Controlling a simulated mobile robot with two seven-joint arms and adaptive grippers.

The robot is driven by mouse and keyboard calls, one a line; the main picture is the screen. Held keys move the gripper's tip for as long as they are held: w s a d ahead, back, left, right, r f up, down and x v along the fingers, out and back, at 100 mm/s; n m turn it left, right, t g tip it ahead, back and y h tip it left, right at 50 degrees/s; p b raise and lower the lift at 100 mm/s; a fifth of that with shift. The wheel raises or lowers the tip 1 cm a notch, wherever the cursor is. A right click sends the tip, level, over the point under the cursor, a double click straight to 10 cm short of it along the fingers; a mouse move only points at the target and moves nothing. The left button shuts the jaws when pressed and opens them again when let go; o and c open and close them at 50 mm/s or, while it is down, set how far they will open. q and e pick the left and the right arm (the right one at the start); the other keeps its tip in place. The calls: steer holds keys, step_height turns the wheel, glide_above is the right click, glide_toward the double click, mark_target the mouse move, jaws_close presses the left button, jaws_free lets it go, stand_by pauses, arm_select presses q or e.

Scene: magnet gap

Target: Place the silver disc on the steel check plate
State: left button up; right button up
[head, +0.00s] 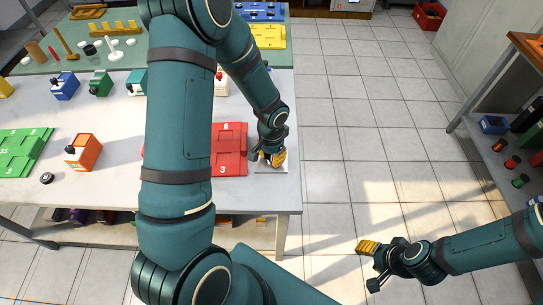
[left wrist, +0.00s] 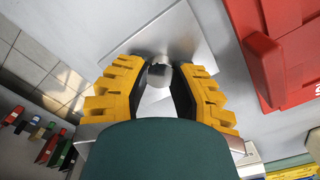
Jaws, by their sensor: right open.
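My left gripper (head: 271,158) is at the right end of the white table, over the steel check plate (head: 283,168). In the left wrist view its yellow fingers are closed in on the silver disc (left wrist: 160,75), a small round grey piece between the dark pads. The plate (left wrist: 170,32) shows as a shiny grey sheet just beyond the fingertips. I cannot tell whether the disc touches the plate. In the head view the disc is hidden by the gripper. My right gripper (head: 368,267) is open and empty, over the floor to the right of the table.
A red board (head: 229,140) marked 3 lies close left of the plate. An orange box (head: 84,152), a dark ring (head: 47,178) and a green board (head: 22,150) are further left. The tiled floor right of the table is clear up to a shelf.

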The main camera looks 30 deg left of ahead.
mark_target(271, 159)
arm_select(q)
steer(key=o, duration=0.4)
steer(key=shift+r+p, duration=0.3)
step_height(271, 159, up, 12)
steer(key=p, duration=0.2)
steer(key=shift+f+p, duration=0.15)
steer(key=shift+p, duration=0.25)
steer(key=shift+s+f, duration=0.1)
